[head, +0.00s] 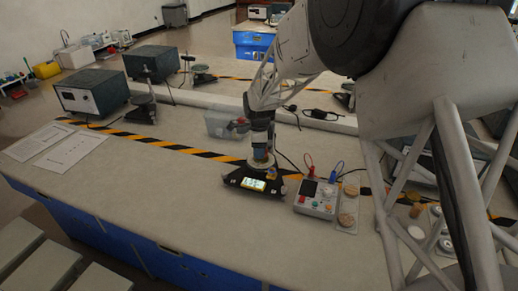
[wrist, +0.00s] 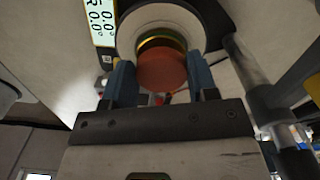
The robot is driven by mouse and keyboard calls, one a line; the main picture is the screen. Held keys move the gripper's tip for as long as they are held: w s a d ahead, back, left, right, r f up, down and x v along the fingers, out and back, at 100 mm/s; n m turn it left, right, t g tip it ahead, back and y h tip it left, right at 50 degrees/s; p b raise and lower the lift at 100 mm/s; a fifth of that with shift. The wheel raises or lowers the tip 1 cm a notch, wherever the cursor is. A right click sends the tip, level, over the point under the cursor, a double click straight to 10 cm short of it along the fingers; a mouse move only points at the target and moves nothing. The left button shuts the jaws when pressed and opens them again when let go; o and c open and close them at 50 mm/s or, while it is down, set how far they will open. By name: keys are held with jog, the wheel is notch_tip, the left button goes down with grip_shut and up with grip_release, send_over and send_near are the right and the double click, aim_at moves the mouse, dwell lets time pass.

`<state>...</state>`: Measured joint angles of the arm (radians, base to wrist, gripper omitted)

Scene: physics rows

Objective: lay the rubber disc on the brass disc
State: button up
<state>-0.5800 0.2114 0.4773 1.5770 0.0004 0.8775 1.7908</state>
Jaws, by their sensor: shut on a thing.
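My gripper (head: 262,146) points down over a small scale (head: 240,180) with a lit display. In the wrist view its blue fingers (wrist: 161,85) are shut on a reddish-brown disc, which looks like the rubber disc (wrist: 163,72). A yellow rim, which looks like the brass disc (wrist: 158,40), shows just beyond it, over the scale's pale round pan (wrist: 128,30). The rubber disc hides most of the brass disc. I cannot tell whether the two touch. In the head view the gripper covers most of both.
A meter box (head: 316,198) with red and blue leads stands close to the right of the scale. Beside it is a plate with tan discs (head: 348,205). Further right are pale pieces, partly behind my arm. A clear bin (head: 216,123) stands behind.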

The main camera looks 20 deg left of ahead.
jog(key=shift+f, duration=0.55)
dwell(1.0)
jog(key=o, duration=1)
jog(key=shift+r, duration=0.1)
jog(key=shift+r, duration=3.4)
